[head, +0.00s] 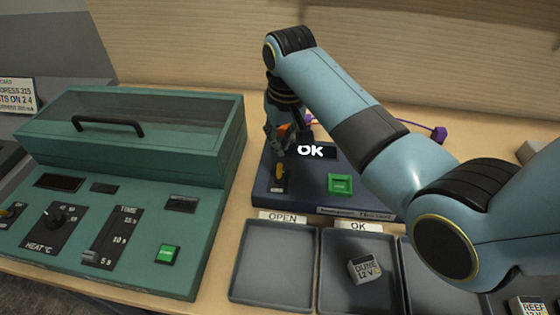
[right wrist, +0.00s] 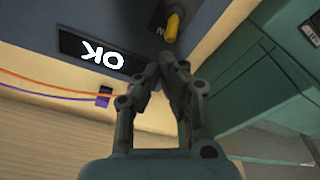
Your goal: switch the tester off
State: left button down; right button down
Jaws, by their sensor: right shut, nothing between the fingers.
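The tester (head: 300,199) is a dark blue box in the middle of the head view. Its dark display (head: 318,151) is lit and reads OK; the display also shows upside down in the right wrist view (right wrist: 88,55). A toggle switch with a yellow lever (right wrist: 173,24) sits on a dark plate on the tester's left part. My left gripper is out of view.
A green button (head: 340,185) is on the tester. A teal lidded heater (head: 202,230) stands close on the left. Grey trays (head: 272,297) lie in front, one holding a DUNE block (head: 364,267). Orange and purple leads (right wrist: 45,87) run behind the tester.

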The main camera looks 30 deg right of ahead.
aim_at(280, 164)
jog(key=shift+f, duration=0.3)
jog(key=shift+f, duration=0.75)
jog(key=shift+s+a, duration=0.1)
jog(key=shift+s, duration=0.05)
jog(key=shift+s+a+f+p, duration=0.1)
jog(key=shift+s+a+p, duration=0.4)
jog(key=shift+s, duration=0.35)
jog(key=shift+s+a, duration=0.2)
jog(key=shift+w, duration=0.1)
